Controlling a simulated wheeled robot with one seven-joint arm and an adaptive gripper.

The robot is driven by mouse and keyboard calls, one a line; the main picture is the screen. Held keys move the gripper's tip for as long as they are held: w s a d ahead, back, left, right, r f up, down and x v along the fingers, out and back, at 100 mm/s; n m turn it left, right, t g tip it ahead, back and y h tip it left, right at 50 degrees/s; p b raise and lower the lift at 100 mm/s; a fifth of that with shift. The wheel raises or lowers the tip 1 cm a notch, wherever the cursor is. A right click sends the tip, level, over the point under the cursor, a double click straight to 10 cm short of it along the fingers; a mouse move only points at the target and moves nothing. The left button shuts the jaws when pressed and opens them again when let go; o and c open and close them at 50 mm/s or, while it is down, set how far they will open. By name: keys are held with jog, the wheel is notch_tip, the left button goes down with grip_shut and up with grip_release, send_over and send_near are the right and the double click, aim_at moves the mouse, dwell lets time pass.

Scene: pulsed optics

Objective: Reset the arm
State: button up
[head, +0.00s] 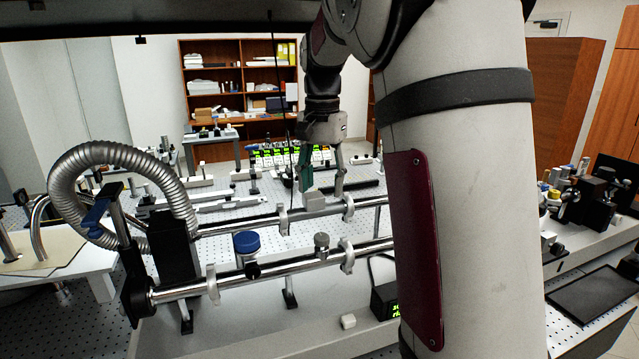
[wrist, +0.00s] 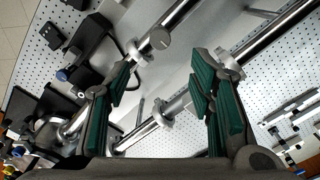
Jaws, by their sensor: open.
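My gripper (head: 322,170) hangs from my arm above the optical table, just behind the steel tubes in the head view. In the wrist view my gripper (wrist: 163,98) shows its green-padded fingers spread apart with nothing held between them. A steel tube (wrist: 160,128) and its clamp rings show beyond the fingers. A small light-grey block (head: 314,201) sits by the far tube below the fingers in the head view; I cannot tell whether they touch it. My own arm hides much of the right of the head view.
A ribbed metal hose (head: 122,150) arches at the left, near a black mount (head: 173,247). Two steel tubes cross the bench; the near one (head: 270,268) has a blue cap (head: 246,242) by it. Shelves (head: 238,90) stand behind.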

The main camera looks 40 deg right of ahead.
jog(key=s+a+f+n+t, duration=0.1)
jog(key=s+a+n+t, duration=0.4)
jog(key=s+a+n, duration=0.7)
jog(key=s+a, duration=0.6)
jog(key=s, duration=0.3)
jog(key=shift+s+t, duration=0.3)
jog(key=shift+s, duration=0.1)
jog(key=shift+a, duration=0.1)
